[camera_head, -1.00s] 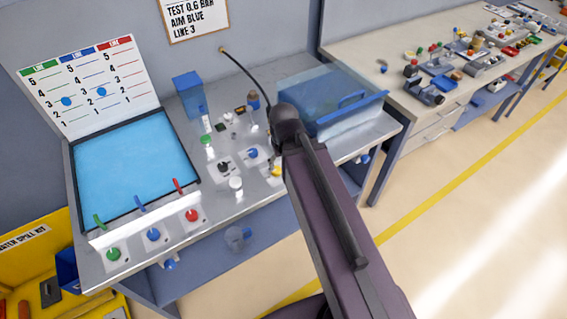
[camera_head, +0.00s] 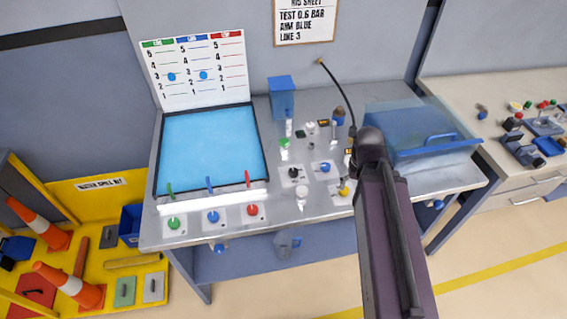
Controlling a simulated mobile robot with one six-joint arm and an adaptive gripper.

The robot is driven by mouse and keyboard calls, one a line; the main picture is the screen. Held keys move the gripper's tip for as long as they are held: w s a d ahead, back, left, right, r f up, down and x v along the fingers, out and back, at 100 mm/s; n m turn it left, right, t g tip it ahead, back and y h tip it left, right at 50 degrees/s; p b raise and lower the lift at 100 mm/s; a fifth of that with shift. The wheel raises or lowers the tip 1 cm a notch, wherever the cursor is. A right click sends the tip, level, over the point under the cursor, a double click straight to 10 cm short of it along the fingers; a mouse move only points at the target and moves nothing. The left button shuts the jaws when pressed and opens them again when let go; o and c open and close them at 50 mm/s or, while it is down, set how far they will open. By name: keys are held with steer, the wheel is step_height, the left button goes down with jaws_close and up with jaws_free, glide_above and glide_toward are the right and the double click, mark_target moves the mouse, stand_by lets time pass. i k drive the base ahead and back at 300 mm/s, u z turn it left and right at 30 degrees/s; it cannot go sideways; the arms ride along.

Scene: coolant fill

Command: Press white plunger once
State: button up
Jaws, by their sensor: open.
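The white plunger (camera_head: 302,192) stands upright on the grey workbench (camera_head: 330,232), right of the red knob and near the bench's front edge. Its white cap is clear of anything touching it in the camera_head view. My arm rises from the lower right, its dark rounded joint overlapping the bench to the right of the plunger. My gripper does not show; it is out of sight, so its distance from the plunger cannot be told.
Green (camera_head: 174,223), blue (camera_head: 213,217) and red (camera_head: 252,210) knobs line the front left, below a blue panel (camera_head: 205,150). Black (camera_head: 293,172) and blue (camera_head: 325,167) controls sit behind the plunger. A transparent blue bin (camera_head: 420,135) stands right. Yellow shelving (camera_head: 90,200) is at left.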

mark_target(302, 190)
steer(key=u, duration=0.3)
steer(key=k, duration=0.85)
steer(key=z, duration=0.35)
steer(key=i, duration=0.5)
steer(key=u, duration=0.05)
